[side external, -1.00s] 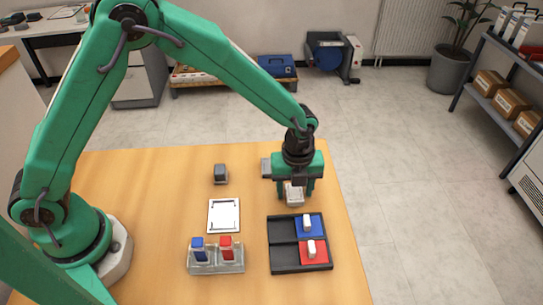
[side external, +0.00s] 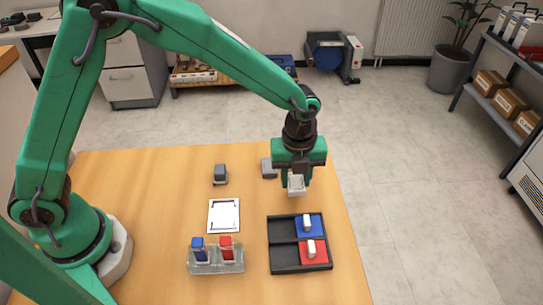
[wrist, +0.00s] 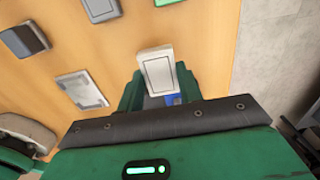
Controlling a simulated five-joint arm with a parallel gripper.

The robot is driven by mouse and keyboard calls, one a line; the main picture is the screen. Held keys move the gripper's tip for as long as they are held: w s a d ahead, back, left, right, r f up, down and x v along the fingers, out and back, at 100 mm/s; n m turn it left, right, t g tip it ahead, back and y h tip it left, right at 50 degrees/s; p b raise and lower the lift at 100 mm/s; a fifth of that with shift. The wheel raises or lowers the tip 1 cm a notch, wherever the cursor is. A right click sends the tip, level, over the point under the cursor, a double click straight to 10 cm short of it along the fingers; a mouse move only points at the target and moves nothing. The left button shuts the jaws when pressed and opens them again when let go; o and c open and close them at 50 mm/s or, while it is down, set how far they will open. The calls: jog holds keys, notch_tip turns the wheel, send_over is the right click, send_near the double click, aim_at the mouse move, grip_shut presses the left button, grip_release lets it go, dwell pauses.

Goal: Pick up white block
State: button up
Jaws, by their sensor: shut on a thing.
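The white block (side external: 296,185) is held in my gripper (side external: 297,178), above the table behind the black tray. In the wrist view the white block (wrist: 156,72) shows its pale, framed face between the green fingers. My gripper is shut on it, and its fingers partly hide the block's sides.
A grey block (side external: 268,168) and a dark grey block (side external: 220,174) stand on the table (side external: 150,200). A white framed plate (side external: 224,216) lies at centre. A black tray (side external: 284,262) has blue and red sections with white pieces. A clear holder (side external: 216,266) carries blue and red items.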

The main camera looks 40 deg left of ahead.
jog(key=s+d+r, duration=0.5)
jog(key=s+r, duration=0.1)
jog(key=s, duration=0.3)
jog(key=shift+s+d+r, duration=0.25)
jog(key=shift+s+d, duration=0.05)
jog(key=shift+d, duration=0.05)
dwell(0.3)
jog(key=m, duration=3.6)
send_over(224, 215)
notch_tip(224, 215, down, 4)
jog(key=shift+f, duration=0.25)
jog(key=shift+f, duration=0.2)
jog(key=shift+f, duration=2.3)
jog(key=shift+f, duration=0.4)
